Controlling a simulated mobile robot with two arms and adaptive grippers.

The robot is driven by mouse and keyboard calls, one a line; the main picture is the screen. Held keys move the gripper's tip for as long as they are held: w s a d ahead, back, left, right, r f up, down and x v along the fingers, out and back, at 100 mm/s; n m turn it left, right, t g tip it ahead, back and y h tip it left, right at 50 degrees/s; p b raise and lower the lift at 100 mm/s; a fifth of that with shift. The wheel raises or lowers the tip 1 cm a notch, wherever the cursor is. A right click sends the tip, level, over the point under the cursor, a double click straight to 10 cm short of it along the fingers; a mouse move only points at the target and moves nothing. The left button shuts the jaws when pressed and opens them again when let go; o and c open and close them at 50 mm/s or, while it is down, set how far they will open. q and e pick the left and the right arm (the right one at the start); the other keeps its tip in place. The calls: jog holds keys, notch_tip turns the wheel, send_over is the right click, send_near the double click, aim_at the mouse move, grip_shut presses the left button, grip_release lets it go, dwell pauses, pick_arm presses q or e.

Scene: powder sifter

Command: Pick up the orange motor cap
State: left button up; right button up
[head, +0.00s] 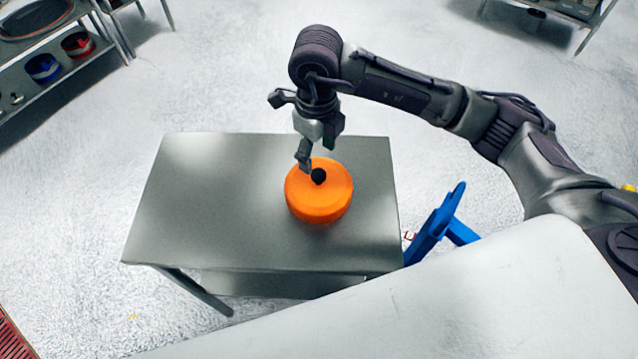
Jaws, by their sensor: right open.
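The orange motor cap (318,205) is a round, squat orange piece with a black knob (318,176) on top. It sits on the right half of a grey metal table (210,205). My right gripper (304,164) points down at the knob from the back left. Its fingertips are very close to the knob; I cannot tell whether they touch it. The gripper is open and holds nothing. My left gripper is not in view.
A blue frame (436,226) stands just right of the table. A shelf at the top left holds a blue container (43,68) and a red one (77,45). Another rack (560,12) is at the top right. The table's left half is clear.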

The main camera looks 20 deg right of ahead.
aim_at(318, 173)
jog(key=shift+f, duration=0.55)
jog(key=shift+s+d+f, duration=0.15)
jog(key=shift+f, duration=0.3)
jog(key=f+p, duration=0.1)
jog(key=f, duration=0.1)
jog(key=f+p, duration=0.1)
jog(key=f, duration=0.1)
jog(key=shift+s+a+f, duration=0.1)
jog(key=shift+a+f, duration=0.1)
jog(key=shift+f, duration=0.25)
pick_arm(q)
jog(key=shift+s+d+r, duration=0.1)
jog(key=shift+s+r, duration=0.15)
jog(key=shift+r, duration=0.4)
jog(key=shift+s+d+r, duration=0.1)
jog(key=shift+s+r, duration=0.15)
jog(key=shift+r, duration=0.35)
pick_arm(e)
grip_shut()
